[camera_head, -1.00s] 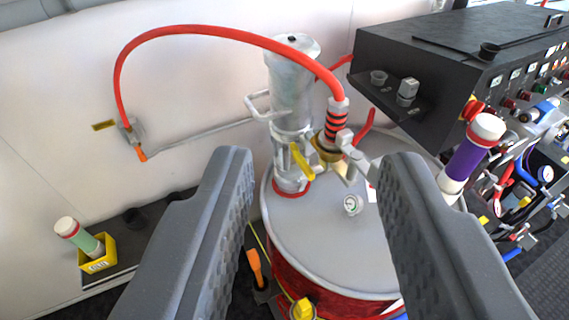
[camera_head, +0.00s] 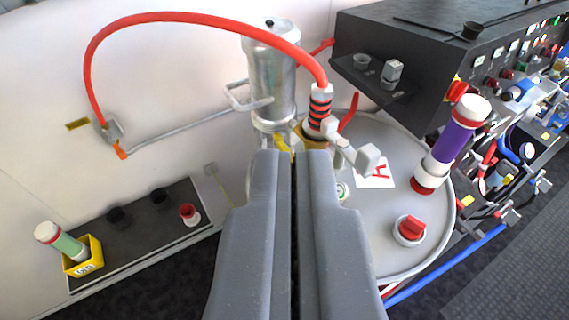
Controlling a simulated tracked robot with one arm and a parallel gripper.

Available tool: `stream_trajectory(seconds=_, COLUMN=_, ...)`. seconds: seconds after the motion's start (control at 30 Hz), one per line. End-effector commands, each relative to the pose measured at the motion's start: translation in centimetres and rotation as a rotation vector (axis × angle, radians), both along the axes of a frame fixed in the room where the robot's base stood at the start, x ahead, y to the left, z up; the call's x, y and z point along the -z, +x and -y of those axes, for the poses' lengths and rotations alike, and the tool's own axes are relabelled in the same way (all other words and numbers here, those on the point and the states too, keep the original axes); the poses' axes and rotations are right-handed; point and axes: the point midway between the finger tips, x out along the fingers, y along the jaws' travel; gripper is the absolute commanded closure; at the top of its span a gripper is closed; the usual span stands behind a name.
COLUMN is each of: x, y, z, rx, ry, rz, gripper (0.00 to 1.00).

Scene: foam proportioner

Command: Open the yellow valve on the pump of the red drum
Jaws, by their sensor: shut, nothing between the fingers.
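The yellow valve handle (camera_head: 282,143) shows only in part, at the foot of the silver pump (camera_head: 270,80). The tips of my gripper (camera_head: 292,155) cover the rest of it. My gripper is shut, with nothing seen between its two grey fingers. Its tips appear right in front of the handle; I cannot tell whether they touch it. The pump stands on the grey lid (camera_head: 400,150) of the drum. The drum's red side is mostly hidden behind my fingers.
A black control panel (camera_head: 400,50) stands behind the drum at right. A purple cylinder (camera_head: 458,138) and a red cap (camera_head: 410,228) are on the lid's right side. A yellow box (camera_head: 84,262) sits at lower left.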

Motion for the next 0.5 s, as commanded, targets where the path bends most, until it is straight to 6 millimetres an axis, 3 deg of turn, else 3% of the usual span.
stream_trajectory(seconds=0.2, x=4.0, y=4.6, z=0.0, rx=0.092, ry=0.006, rz=-0.134, gripper=1.0)
stream_trajectory(seconds=0.5, x=9.3, y=9.9, z=0.2, rx=0.269, ry=0.002, rz=-0.275, gripper=1.0)
